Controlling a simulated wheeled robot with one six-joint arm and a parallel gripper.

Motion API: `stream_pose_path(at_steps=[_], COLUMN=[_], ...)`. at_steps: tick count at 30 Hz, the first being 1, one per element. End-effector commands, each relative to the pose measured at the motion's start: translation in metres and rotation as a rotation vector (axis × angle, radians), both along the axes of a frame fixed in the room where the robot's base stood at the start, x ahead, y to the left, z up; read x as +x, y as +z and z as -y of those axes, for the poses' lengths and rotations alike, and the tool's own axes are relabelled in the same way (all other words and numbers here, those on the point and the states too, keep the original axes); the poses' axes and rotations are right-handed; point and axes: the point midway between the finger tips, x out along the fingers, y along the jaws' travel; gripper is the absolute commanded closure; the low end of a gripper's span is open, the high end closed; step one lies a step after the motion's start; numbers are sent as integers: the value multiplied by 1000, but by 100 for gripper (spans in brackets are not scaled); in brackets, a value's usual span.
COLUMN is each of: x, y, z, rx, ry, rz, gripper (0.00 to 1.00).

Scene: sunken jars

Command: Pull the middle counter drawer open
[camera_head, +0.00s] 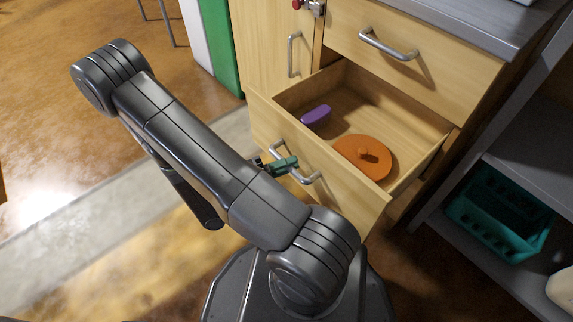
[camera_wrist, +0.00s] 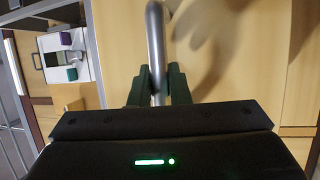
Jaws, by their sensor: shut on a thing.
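The middle counter drawer (camera_head: 330,183) stands pulled out of the wooden counter below a closed top drawer (camera_head: 430,50) in the head view. Its metal bar handle (camera_head: 311,180) is on the front face. My gripper (camera_head: 280,166) is at the handle, its green fingers partly hidden behind my arm. In the wrist view the fingers (camera_wrist: 160,86) are closed on both sides of the handle bar (camera_wrist: 156,40). Inside the open drawer are an orange round lid with a knob (camera_head: 364,156) and a purple oblong thing (camera_head: 316,116).
A cupboard door (camera_head: 275,45) with a handle is left of the drawers. An open grey shelf (camera_head: 530,160) at the right holds a teal basket (camera_head: 498,215). A green and white panel (camera_head: 218,45) stands at the back. The floor at left is clear.

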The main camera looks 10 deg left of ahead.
Motion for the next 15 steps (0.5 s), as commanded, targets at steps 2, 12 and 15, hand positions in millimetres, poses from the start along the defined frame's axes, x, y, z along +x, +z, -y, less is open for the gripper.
stream_pose_path(at_steps=[2, 12, 15], x=[0, 0, 0], y=[-1, -1, 0], z=[0, 0, 0], rx=[0, 0, 0], ry=[1, 1, 1], rz=[-1, -1, -1], gripper=[100, 72, 62])
